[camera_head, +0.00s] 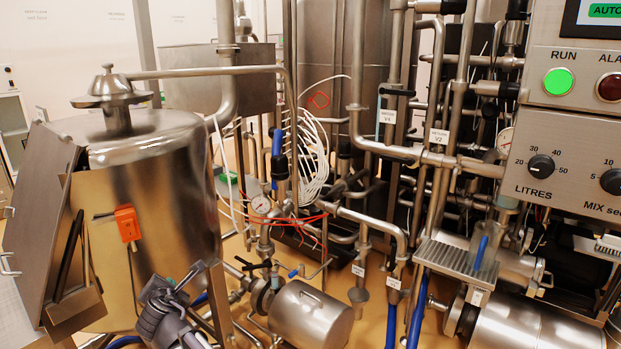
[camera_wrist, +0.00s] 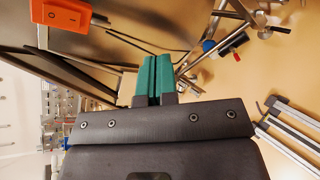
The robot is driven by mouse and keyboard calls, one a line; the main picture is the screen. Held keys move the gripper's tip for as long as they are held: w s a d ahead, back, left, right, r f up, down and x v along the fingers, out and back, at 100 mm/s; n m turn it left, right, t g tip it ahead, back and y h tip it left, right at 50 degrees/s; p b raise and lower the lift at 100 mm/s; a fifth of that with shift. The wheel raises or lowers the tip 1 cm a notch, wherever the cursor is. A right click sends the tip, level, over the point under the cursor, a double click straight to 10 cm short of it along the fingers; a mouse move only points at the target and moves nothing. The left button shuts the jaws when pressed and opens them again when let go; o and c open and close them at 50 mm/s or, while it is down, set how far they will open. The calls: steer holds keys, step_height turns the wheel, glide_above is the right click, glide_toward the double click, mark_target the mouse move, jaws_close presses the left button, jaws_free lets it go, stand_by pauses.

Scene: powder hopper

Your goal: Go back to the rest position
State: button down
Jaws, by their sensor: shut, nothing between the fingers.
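My gripper (camera_head: 170,284) is low at the left in the head view, in front of the large steel vessel (camera_head: 170,165). In the wrist view its two green fingertips (camera_wrist: 154,60) are pressed together with nothing between them. The orange switch box (camera_head: 127,223) on its post is just to the left of and above my gripper. The switch box also shows at the top left of the wrist view (camera_wrist: 62,14). No object is held.
A pump with a steel motor (camera_head: 311,314) stands right of my gripper, with a blue-handled valve (camera_wrist: 232,43) nearby. Dense pipework fills the middle. A control panel (camera_head: 565,145) at the right has a lit green RUN lamp (camera_head: 558,81). A hinged steel plate (camera_head: 36,225) stands at left.

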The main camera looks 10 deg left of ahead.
steer(key=s+d+f+m+g+h+p, duration=0.2)
steer(key=d+m+g+h+p, duration=0.15)
steer(key=d+m, duration=1.1)
steer(key=s+d+f+m+g+h+p, duration=0.15)
steer(key=d+m+g+h, duration=0.55)
steer(key=d, duration=1.3)
steer(key=s+d+r+m+g+y+p, duration=0.1)
steer(key=d+m, duration=0.4)
steer(key=d, duration=0.7)
steer(key=s+d+r+m+y+p, duration=0.3)
steer(key=s+d+m+p, duration=0.2)
steer(key=d, duration=0.6)
steer(key=shift+d+m+g, duration=0.35)
steer(key=shift+d+m, duration=0.05)
steer(key=shift+m, duration=0.15)
steer(key=shift+s, duration=0.1)
